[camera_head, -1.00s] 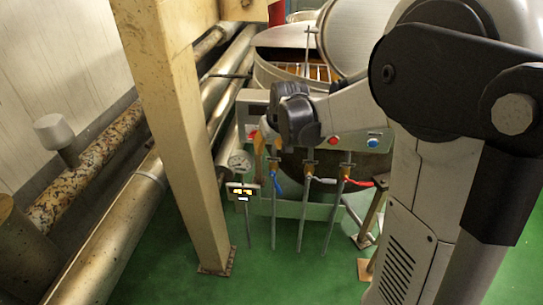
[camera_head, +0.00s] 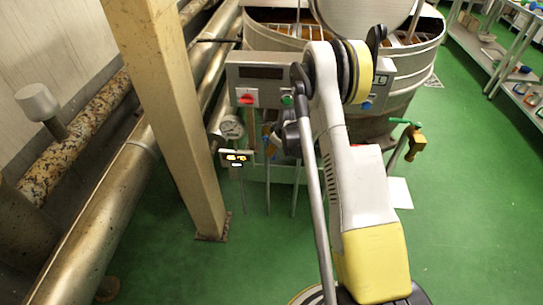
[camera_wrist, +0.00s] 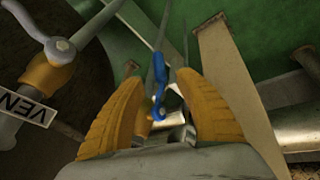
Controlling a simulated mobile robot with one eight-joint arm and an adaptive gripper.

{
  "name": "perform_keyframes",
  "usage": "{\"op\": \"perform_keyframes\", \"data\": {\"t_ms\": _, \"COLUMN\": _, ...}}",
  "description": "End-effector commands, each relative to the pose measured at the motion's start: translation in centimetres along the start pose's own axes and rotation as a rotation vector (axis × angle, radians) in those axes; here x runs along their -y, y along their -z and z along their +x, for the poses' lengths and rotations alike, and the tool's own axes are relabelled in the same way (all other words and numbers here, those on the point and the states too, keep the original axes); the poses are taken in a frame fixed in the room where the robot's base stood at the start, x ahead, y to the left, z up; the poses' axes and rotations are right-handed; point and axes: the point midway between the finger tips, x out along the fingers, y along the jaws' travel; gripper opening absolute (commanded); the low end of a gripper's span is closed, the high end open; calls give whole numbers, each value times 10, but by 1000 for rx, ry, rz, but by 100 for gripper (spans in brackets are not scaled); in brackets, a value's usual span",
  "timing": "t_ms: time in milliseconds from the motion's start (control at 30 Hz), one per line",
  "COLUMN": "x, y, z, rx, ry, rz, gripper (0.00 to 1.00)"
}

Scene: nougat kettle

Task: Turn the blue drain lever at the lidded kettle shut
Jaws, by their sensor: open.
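The blue drain lever (camera_wrist: 158,72) shows in the wrist view as a narrow, bent blue handle. It stands between the two yellow-orange fingers of my gripper (camera_wrist: 160,88), which are apart. Its lower end curves down near the left finger; I cannot tell whether it touches. In the head view my arm covers most of the valve area, and the lever cannot be made out clearly there. The lidded kettle (camera_head: 416,60) stands behind my arm, with its round lid (camera_head: 365,12) tilted up.
A brass valve (camera_wrist: 45,75) with a grey lever and a "VEN" label is at the left of the wrist view. In the head view a control box (camera_head: 262,72), a gauge (camera_head: 231,127) and a beige post (camera_head: 178,130) stand close left. A green-handled brass tap (camera_head: 414,140) is right.

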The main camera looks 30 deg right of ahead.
Motion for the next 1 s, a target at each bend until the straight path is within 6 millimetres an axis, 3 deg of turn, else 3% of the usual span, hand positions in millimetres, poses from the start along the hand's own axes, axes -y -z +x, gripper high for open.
{"op": "perform_keyframes", "data": {"t_ms": 100, "x": 1, "y": -1, "z": 30, "rx": 0, "ry": 0, "rz": 1, "gripper": 40}}
{"op": "perform_keyframes", "data": {"t_ms": 300, "x": 0, "y": -1, "z": 58, "rx": 0, "ry": 0, "rz": 1, "gripper": 40}}
{"op": "perform_keyframes", "data": {"t_ms": 733, "x": 0, "y": 0, "z": 66, "rx": 0, "ry": 0, "rz": 1, "gripper": 39}}
{"op": "perform_keyframes", "data": {"t_ms": 867, "x": 0, "y": 0, "z": 66, "rx": 0, "ry": 0, "rz": 2, "gripper": 0}}
{"op": "perform_keyframes", "data": {"t_ms": 1000, "x": 0, "y": 0, "z": 66, "rx": 0, "ry": 0, "rz": 2, "gripper": 0}}
